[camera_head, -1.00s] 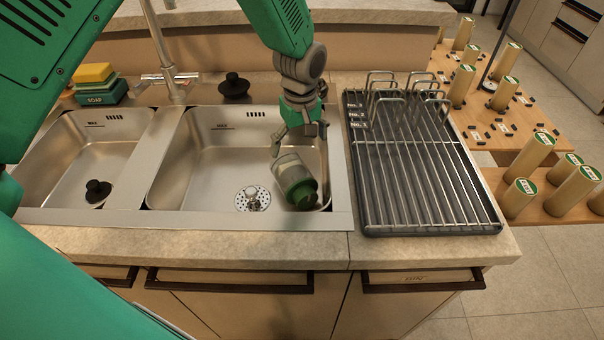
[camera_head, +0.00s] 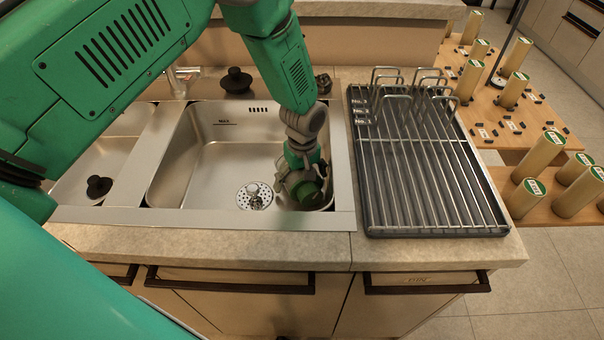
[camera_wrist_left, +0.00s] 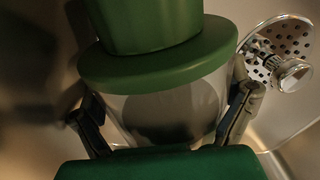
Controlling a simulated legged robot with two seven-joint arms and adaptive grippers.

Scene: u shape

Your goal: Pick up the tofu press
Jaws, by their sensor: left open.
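The tofu press (camera_head: 308,192) has a green top and lies low in the right part of the large sink basin. In the left wrist view the tofu press (camera_wrist_left: 160,58) shows its green lid and clear body close up. My left gripper (camera_head: 304,188) is down in the basin at the press. In the left wrist view the open fingers of my left gripper (camera_wrist_left: 165,122) stand one on each side of the clear body. I cannot tell whether they touch it. In the head view my gripper and arm hide part of the press. My right gripper is not in view.
The steel sink (camera_head: 200,217) has a drain strainer (camera_head: 254,196) just left of the press. The basin's right wall is close to the gripper. A dish rack (camera_head: 425,185) stands right of the sink. A black plug (camera_head: 236,80) sits behind the basin.

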